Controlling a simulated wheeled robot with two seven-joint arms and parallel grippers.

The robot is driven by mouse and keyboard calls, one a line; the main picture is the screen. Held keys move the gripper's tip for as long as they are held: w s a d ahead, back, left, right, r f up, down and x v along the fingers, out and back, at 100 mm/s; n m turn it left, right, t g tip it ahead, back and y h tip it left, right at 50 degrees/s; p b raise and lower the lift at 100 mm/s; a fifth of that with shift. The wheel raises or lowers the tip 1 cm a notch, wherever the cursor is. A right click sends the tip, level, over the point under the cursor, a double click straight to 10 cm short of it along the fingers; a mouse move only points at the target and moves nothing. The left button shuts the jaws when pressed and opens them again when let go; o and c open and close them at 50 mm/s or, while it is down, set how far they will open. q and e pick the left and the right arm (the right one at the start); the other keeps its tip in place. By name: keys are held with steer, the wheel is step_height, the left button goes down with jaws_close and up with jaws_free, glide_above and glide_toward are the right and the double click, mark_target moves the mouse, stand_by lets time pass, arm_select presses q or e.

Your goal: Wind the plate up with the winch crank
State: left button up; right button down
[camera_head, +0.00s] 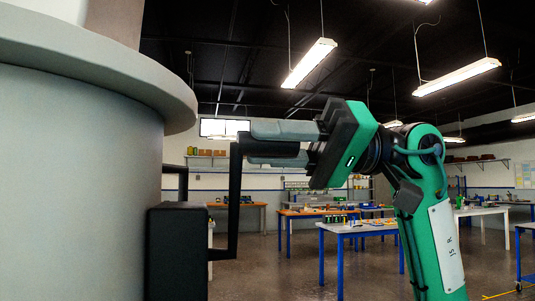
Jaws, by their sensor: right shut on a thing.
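The winch shows as a black box (178,252) on the side of a big grey cylindrical body. Its black crank (234,200) stands out to the right of the box, with its long arm pointing up. My right gripper (265,139) comes in from the right, lying level, with its grey fingers shut on the handle at the crank's upper end. I cannot make out the plate in this view. My left gripper is not in view.
The grey cylinder (75,170) with its wide overhanging rim (95,62) fills the left side, close to the crank. Behind, blue-legged tables (345,228) with small items stand across the room. Open floor (275,270) lies between.

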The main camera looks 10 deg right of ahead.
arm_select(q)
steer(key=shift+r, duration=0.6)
arm_select(e)
steer(key=shift+s+f, duration=0.35)
steer(key=shift+s, duration=0.55)
steer(key=c, duration=1.2)
jaws_free()
steer(key=shift+s, duration=0.1)
steer(key=shift+o, duration=0.2)
steer(key=shift+d, duration=0.1)
steer(key=shift+d+b, duration=0.3)
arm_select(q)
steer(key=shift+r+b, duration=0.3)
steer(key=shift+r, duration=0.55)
arm_select(e)
steer(key=d, duration=1.3)
